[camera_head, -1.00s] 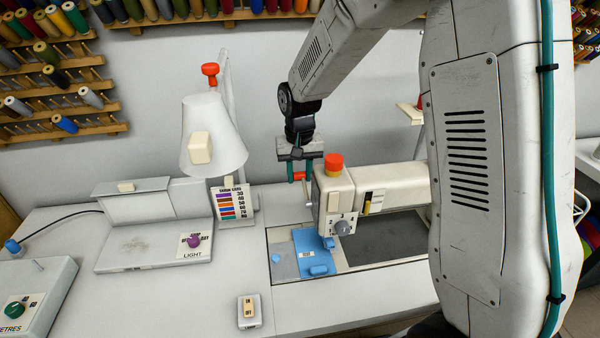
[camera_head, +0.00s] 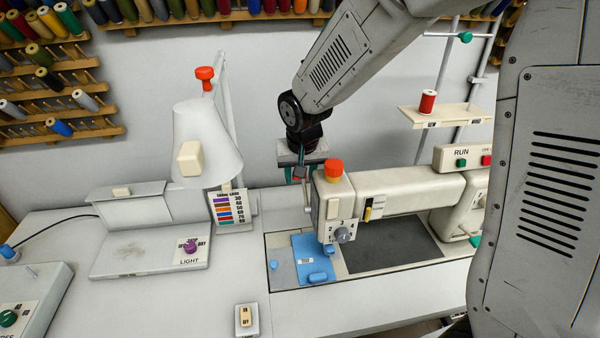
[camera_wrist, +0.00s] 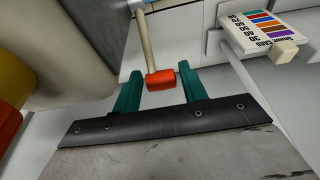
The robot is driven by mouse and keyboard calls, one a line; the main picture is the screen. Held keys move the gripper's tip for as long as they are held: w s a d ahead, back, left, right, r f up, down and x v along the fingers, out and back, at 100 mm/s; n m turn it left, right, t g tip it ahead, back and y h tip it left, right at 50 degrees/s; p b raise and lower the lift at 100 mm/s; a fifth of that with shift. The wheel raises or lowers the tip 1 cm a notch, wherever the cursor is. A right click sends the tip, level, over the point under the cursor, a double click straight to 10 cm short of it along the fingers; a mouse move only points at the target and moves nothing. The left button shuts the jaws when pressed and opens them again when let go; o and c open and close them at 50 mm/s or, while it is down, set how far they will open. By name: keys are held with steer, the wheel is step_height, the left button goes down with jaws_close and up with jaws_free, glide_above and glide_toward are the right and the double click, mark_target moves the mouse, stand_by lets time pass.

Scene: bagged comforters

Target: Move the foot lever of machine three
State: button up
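The lever is a pale rod with a red tip (camera_wrist: 173,79) in the wrist view. It stands beside the sewing machine's head (camera_head: 335,205), on its left side. My gripper (camera_head: 300,176) points down at that side of the head in the head view. Its two teal fingers are apart in the wrist view (camera_wrist: 160,85), and the red tip lies between or just beyond them, close to the right finger. I cannot tell if it touches. In the head view the fingertips and lever are small and partly hidden. No machine number is readable.
A lamp (camera_head: 208,148) and a colour card (camera_head: 228,207) stand left of my gripper. A red-and-yellow button (camera_head: 334,170) tops the machine head close on its right. A blue plate (camera_head: 312,250) lies below. A thread shelf (camera_head: 440,116) and RUN box (camera_head: 465,158) are farther right.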

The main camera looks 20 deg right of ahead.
steer(key=shift+o, duration=0.6)
steer(key=shift+r, duration=0.1)
steer(key=v, duration=0.7)
steer(key=shift+r, duration=0.3)
steer(key=shift+s, duration=0.1)
